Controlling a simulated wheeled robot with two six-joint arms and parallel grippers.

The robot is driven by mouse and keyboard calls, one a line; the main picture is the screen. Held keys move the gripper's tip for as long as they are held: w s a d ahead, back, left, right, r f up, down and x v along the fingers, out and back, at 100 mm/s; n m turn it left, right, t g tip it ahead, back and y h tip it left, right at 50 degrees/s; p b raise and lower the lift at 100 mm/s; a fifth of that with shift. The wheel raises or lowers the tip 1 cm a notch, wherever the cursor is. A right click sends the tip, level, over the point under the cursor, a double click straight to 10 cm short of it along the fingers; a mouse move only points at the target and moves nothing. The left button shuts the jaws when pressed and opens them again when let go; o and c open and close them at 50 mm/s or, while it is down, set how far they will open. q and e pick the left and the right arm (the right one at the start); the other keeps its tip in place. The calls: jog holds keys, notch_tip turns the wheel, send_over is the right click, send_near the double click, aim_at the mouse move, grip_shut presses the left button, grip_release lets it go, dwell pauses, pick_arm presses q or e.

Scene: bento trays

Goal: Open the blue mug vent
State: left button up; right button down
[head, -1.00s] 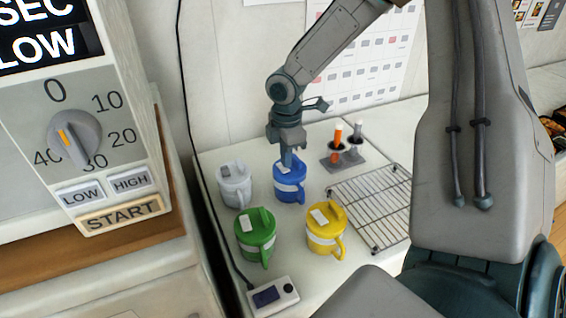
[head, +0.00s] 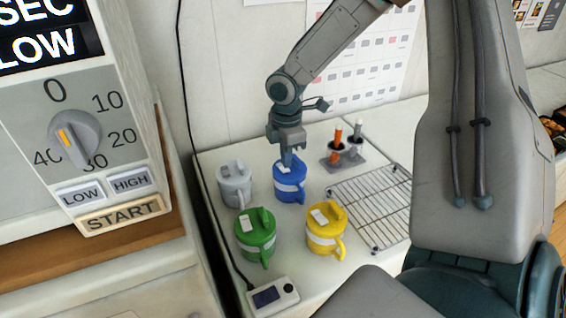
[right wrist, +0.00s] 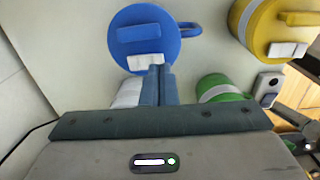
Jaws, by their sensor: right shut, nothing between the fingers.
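The blue mug (head: 290,184) stands upright on the pale counter among other lidded mugs, with a white band around its body. In the right wrist view its round blue lid (right wrist: 143,30) has a raised blue bar and, nearer my gripper, a white vent tab (right wrist: 145,62). My right gripper (head: 288,162) points down over the mug's lid. In the right wrist view its fingers (right wrist: 158,72) are together and empty, with the tips at the white tab. I cannot tell for sure whether they touch it. My left gripper is not in view.
The white mug (head: 235,186) is close on the left; the green mug (head: 255,238) and yellow mug (head: 325,232) stand in front. A wire rack (head: 372,205) lies right, a holder with markers (head: 343,158) behind. A small display box (head: 272,297) sits at the front.

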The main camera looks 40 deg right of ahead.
aim_at(286, 170)
jog(key=shift+f+b, duration=0.6)
jog(key=shift+f, duration=0.35)
dwell(1.4)
jog(key=shift+r+p, duration=0.65)
jog(key=shift+r, duration=0.05)
jog(key=shift+r+p, duration=0.9)
jog(key=shift+r, duration=0.1)
jog(key=shift+r+p, duration=1.6)
jog(key=shift+r, duration=0.25)
